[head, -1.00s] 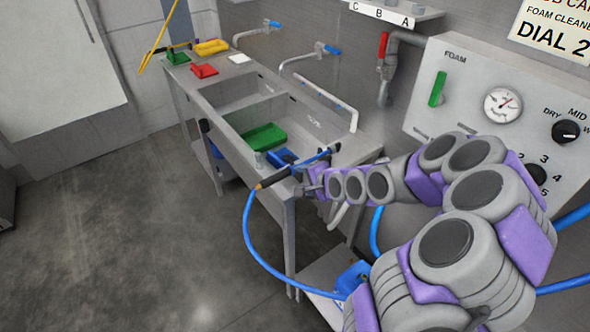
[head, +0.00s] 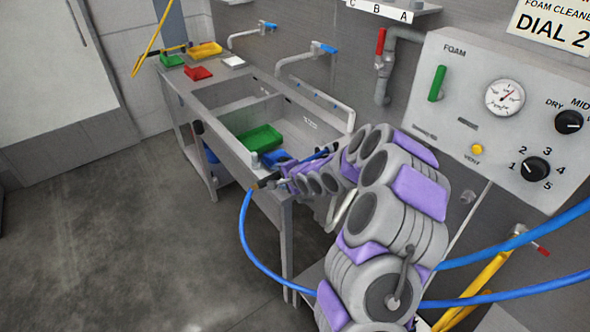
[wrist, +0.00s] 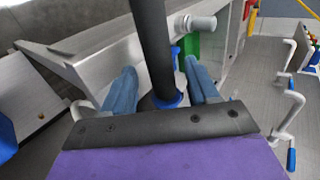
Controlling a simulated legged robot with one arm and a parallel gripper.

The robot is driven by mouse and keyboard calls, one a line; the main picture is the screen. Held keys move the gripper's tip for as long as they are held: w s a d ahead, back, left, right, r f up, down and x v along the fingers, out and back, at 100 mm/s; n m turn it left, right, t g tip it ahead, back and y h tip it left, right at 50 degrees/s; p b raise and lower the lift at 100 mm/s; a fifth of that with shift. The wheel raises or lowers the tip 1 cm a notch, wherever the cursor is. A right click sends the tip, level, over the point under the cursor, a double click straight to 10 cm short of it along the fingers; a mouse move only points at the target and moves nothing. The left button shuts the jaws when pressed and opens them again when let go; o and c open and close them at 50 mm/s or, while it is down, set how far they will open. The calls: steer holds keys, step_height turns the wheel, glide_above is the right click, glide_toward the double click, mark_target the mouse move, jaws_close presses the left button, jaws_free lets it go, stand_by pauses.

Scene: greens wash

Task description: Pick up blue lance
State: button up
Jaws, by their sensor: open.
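The blue lance (head: 266,181) lies across the near corner of the sink bench, with a dark grip, a blue section and a blue hose curving down from its near end. In the wrist view it is a thick dark rod (wrist: 152,40) with a blue collar. My gripper (head: 284,172) is at the lance, over the bench's front edge. In the wrist view my gripper (wrist: 161,78) is open, with the rod between its two blue-grey fingers and gaps visible on both sides. My arm hides part of the lance in the head view.
The steel sink bench (head: 215,128) has two basins. A green tray (head: 260,138) sits in the nearer basin, beside a blue item (head: 275,157). A foam control panel (head: 490,100) is on the right wall. Blue hoses (head: 520,240) cross at right. The floor at left is clear.

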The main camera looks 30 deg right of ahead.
steer(key=shift+w+d+f, duration=0.1)
steer(key=shift+w+f, duration=0.15)
steer(key=shift+w, duration=0.2)
steer(key=shift+d, duration=0.15)
steer(key=shift+d, duration=0.1)
steer(key=shift+c, duration=0.5)
steer(key=shift+a, duration=0.2)
steer(key=c, duration=0.7)
steer(key=shift+r, duration=0.1)
